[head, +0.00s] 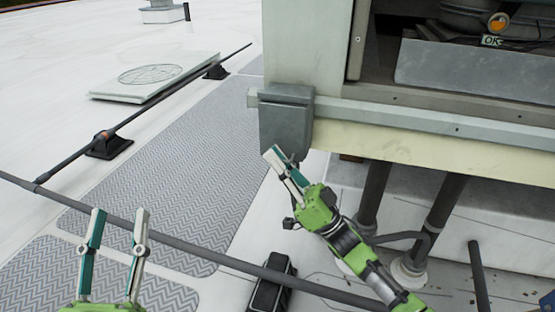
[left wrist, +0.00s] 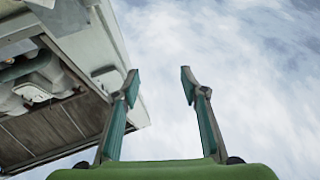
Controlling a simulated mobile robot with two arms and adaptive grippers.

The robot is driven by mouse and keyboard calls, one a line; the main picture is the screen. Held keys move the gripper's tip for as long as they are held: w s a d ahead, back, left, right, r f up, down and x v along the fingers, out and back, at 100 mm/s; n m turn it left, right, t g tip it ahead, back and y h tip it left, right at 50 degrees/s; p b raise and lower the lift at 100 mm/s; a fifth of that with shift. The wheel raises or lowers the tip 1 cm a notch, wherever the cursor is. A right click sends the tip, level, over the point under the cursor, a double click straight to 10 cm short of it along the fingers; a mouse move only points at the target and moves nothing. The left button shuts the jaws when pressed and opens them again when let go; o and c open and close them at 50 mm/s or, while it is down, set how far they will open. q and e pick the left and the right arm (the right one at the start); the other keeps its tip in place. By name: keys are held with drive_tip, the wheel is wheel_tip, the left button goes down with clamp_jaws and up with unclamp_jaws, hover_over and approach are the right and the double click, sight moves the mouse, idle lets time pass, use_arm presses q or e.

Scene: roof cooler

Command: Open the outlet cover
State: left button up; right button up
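The outlet cover (head: 286,118) is a grey box-like flap on the corner of the pale cooler housing, and it hangs down over its outlet. My right gripper (head: 274,156) is at the cover's lower edge, with its fingertips overlapping the lower part in the picture. Whether they touch it I cannot tell. Its fingers are seen nearly side-on, so their gap is unclear. My left gripper (head: 119,218) is open and empty, low at the left and well away from the cover. The left wrist view also shows its two fingers apart (left wrist: 160,80), with sky between them.
The cooler housing (head: 430,140) has an open bay at the upper right. Dark vertical pipes (head: 373,195) stand under the housing. Grey walkway mats (head: 185,170) and open white roof lie to the left.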

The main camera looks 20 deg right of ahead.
clamp_jaws()
